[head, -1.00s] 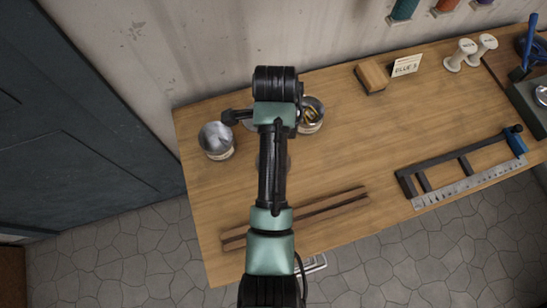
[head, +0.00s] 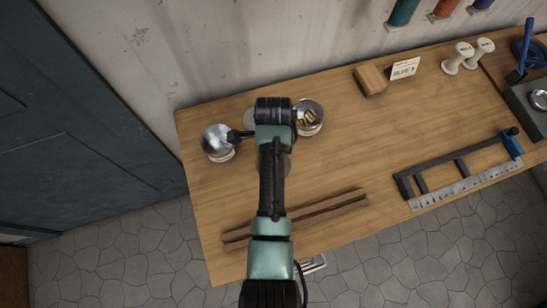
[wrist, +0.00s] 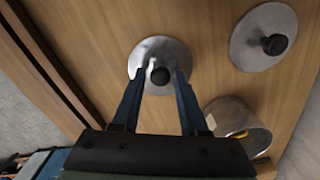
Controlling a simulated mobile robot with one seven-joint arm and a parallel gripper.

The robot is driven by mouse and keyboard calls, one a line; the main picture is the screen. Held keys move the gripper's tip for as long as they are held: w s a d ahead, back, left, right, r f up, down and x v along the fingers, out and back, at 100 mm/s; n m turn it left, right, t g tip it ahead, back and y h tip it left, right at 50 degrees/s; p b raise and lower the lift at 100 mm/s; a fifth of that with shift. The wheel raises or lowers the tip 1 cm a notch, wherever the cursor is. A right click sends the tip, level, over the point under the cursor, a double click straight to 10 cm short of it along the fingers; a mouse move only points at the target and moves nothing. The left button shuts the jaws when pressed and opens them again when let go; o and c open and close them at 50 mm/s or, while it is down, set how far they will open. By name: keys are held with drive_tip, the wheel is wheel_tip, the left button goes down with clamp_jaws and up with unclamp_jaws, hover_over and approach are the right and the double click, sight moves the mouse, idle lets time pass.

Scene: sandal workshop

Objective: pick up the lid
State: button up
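A round grey metal lid (wrist: 150,52) with a black knob lies flat on the workbench in the wrist view. In the head view the lid (head: 286,166) is mostly hidden under my arm. My gripper (wrist: 158,76) is open, with its two fingers pointing at this lid and the knob between the fingertips. A gap shows on both sides of the knob; I cannot tell the exact height. A second lid (wrist: 247,50) with a black knob lies to the upper right in the wrist view. In the head view the second lid (head: 249,116) shows beside my wrist.
A tin (head: 308,128) with yellow pieces stands right of my wrist; it also shows in the wrist view (wrist: 248,112). Brown strips (head: 330,208) lie along the front. A clamp-like frame (head: 404,186) lies right. The bench's middle is clear.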

clamp_jaws()
drive_tip(key=shift+r, duration=0.1)
